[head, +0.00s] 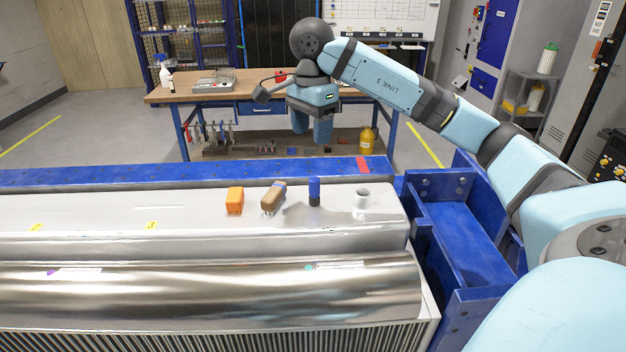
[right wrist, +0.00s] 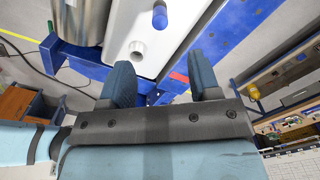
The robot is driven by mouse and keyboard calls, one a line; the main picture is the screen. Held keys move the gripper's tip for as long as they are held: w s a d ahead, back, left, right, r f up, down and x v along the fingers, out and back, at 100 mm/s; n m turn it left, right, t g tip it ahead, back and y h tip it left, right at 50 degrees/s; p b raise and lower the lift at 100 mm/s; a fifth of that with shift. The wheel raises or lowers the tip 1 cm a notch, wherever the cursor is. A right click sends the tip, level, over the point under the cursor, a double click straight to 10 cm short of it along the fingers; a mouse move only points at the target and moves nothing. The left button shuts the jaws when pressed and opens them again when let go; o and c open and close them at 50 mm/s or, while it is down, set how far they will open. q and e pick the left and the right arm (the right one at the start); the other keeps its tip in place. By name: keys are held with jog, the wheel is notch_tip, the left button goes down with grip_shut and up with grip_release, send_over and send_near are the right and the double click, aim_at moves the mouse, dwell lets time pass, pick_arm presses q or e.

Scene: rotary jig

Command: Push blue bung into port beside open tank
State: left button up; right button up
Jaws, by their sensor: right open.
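The blue bung (head: 314,190) stands upright on the pale top face of the long tank (head: 100,212). Its upper part is blue and its lower part dark. The port (head: 361,198), a short pale round collar, is just to its right, apart from it. My right gripper (head: 311,128) points down, open and empty, behind the tank and above its level. In the right wrist view my right gripper (right wrist: 160,78) has its fingers spread, with the port (right wrist: 137,49) and the blue bung (right wrist: 160,16) beyond the fingertips. My left gripper is not in view.
An orange block (head: 234,200) and a brown brush (head: 273,198) lie left of the bung. A blue frame beam (head: 150,174) runs behind the tank, and blue brackets (head: 465,240) stand at its right end. A wooden workbench (head: 215,95) is farther back.

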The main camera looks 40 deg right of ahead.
aim_at(314, 178)
notch_tip(314, 178, down, 8)
jog(key=shift+s+d+r, duration=0.1)
jog(key=shift+r, duration=0.1)
jog(key=f+p, duration=0.2)
jog(key=f, duration=0.3)
jog(key=shift+d+f, duration=0.15)
jog(key=shift+d, duration=0.05)
jog(key=shift+f, duration=0.3)
jog(key=shift+c, duration=0.7)
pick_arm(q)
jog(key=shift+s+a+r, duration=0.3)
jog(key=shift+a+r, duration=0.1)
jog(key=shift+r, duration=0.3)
pick_arm(e)
jog(key=c, duration=0.9)
